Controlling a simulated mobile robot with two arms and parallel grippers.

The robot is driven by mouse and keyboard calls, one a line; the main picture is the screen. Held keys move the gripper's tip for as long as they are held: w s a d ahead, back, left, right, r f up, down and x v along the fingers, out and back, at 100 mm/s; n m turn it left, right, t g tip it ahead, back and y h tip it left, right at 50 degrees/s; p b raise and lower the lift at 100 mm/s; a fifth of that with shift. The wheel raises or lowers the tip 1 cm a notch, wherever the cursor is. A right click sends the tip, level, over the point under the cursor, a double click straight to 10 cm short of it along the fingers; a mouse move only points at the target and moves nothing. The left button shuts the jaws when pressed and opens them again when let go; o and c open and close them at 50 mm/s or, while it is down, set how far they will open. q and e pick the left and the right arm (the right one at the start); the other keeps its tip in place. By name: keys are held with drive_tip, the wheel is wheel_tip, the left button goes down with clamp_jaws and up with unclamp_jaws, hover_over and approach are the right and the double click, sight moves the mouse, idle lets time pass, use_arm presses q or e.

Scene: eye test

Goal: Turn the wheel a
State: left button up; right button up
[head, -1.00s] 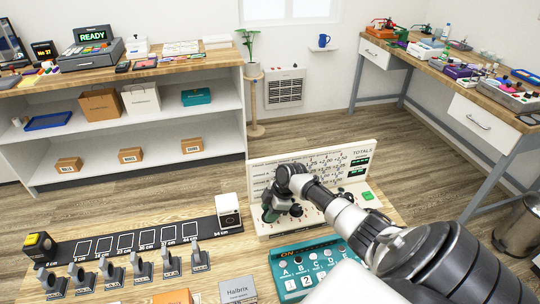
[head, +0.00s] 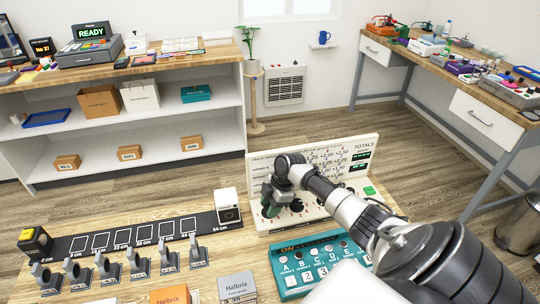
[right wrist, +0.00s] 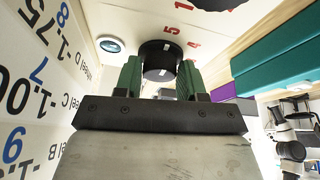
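The white wheel panel (head: 362,140) stands on the wooden table in the head view, with rows of figures and a TOTALS display. Dark knobs sit along its lower ledge; one (head: 296,205) shows right of my right gripper (head: 270,200). In the right wrist view, a black knob (right wrist: 160,60) with a pale mark is between the green fingers of the right gripper (right wrist: 160,76). Both fingers appear to touch its sides. Red digits are printed around it. The letter of this knob is not readable, so I cannot tell if it is wheel a. My left gripper is not in view.
A teal box (head: 291,283) with lettered buttons is in front of the panel. A black strip (head: 125,235) with marked squares, a white block (head: 227,205) and several grey stands are to the left. A green button (head: 369,190) is at the ledge's right end.

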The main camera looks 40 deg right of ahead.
drive_tip(key=o, duration=0.3)
drive_tip(key=shift+o, duration=0.2)
drive_tip(key=shift+r, duration=0.1)
drive_tip(key=b+v, duration=0.1)
drive_tip(key=v, duration=0.9)
drive_tip(key=shift+d+r, duration=0.2)
drive_tip(key=shift+r, duration=0.05)
